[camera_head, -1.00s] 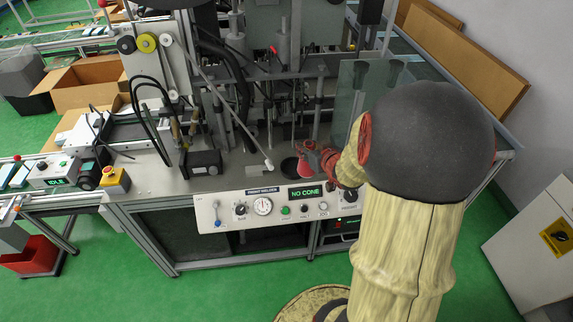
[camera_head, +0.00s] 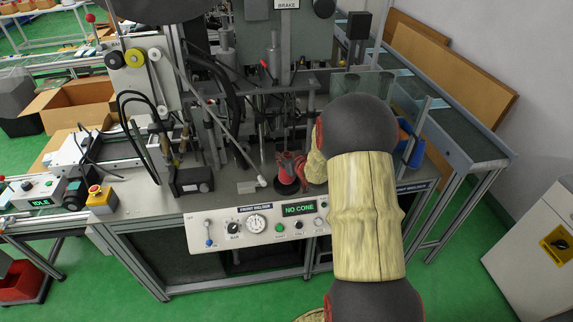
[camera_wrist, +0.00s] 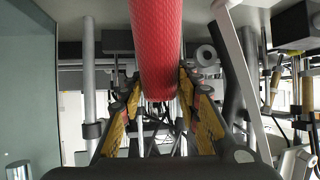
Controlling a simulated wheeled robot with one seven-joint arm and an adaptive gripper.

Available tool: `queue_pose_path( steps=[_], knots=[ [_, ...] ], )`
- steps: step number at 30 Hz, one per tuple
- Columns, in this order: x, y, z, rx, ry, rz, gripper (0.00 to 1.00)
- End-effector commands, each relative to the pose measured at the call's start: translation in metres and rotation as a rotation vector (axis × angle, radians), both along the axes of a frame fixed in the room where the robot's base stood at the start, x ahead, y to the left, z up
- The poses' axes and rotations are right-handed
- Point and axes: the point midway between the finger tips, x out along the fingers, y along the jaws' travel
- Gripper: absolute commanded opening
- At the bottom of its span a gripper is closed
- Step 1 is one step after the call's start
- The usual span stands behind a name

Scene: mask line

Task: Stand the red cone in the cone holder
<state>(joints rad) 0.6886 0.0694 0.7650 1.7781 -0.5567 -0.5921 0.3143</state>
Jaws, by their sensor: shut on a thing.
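The red cone (camera_wrist: 158,45) fills the top middle of the wrist view, held between the yellow-padded fingers of my gripper (camera_wrist: 160,105). In the head view the cone (camera_head: 284,166) looks roughly upright, right above the dark round cone holder (camera_head: 286,188) on the bench top. Whether the cone touches the holder or hangs just over it, I cannot tell. My gripper (camera_head: 298,167) comes in from the right, shut on the cone and partly hidden by my wrist and arm.
A front panel (camera_head: 256,226) below the bench edge reads "NO CONE". A slanted grey rod (camera_head: 225,135) ends just left of the cone. Posts and machinery stand close behind.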

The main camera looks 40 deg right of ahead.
Motion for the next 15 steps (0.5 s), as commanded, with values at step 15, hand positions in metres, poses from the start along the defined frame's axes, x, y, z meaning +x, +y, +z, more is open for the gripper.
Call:
queue_pose_path(
  steps=[15],
  knots=[
    [-0.001,0.0,-0.03,0.0,0.001,0.0,0.0]
  ],
)
